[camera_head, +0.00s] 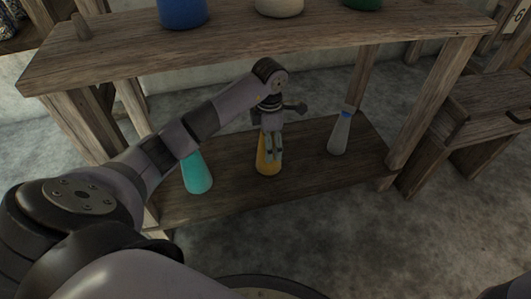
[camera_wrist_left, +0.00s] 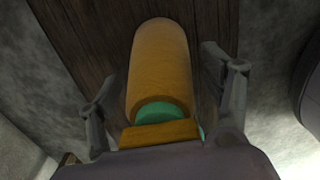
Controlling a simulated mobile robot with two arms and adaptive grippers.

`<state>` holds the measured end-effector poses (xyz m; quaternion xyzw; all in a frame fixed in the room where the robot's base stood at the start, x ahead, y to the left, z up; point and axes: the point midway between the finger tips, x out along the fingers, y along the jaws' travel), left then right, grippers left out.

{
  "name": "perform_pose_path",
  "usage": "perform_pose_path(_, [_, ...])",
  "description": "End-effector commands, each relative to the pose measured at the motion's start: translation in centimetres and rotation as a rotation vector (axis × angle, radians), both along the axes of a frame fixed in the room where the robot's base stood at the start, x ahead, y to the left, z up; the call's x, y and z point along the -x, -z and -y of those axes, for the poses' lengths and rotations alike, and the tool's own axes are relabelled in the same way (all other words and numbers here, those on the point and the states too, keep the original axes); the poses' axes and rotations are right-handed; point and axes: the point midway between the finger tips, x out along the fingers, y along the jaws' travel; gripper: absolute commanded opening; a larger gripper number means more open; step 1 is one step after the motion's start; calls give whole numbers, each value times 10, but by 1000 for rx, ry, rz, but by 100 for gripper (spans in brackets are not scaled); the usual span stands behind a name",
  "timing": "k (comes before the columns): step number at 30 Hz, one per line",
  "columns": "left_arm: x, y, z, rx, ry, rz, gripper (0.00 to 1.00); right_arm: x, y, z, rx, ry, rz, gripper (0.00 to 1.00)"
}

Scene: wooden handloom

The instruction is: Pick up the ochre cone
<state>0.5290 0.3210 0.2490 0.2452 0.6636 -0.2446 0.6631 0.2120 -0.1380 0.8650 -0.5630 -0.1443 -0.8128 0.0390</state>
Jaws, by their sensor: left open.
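The ochre cone (camera_head: 266,166) stands on the lower shelf of the wooden table, between a teal cone and a pale grey cone. In the left wrist view the ochre cone (camera_wrist_left: 160,70) is large, with a green band near its narrow end. My left gripper (camera_head: 272,150) reaches down over the cone's upper part. In the left wrist view its two open fingers (camera_wrist_left: 163,100) are on either side of the cone, with a visible gap to each finger. The arm and gripper hide the cone's top in the head view. My right gripper is not in view.
The teal cone (camera_head: 197,175) stands left on the lower shelf (camera_head: 310,150), beneath my left arm. The grey cone (camera_head: 341,132) with a blue band stands to the right. A wooden bench (camera_head: 490,100) is at right.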

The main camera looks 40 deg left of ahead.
Motion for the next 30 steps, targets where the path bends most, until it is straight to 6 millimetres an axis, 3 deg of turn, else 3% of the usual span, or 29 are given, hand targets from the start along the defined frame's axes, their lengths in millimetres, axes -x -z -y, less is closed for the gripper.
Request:
perform_pose_path(7, [0, 0, 0, 0, 0, 0, 73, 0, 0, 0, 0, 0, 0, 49])
perform_pose_path(30, [0, 0, 0, 0, 0, 0, 22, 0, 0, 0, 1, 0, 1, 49])
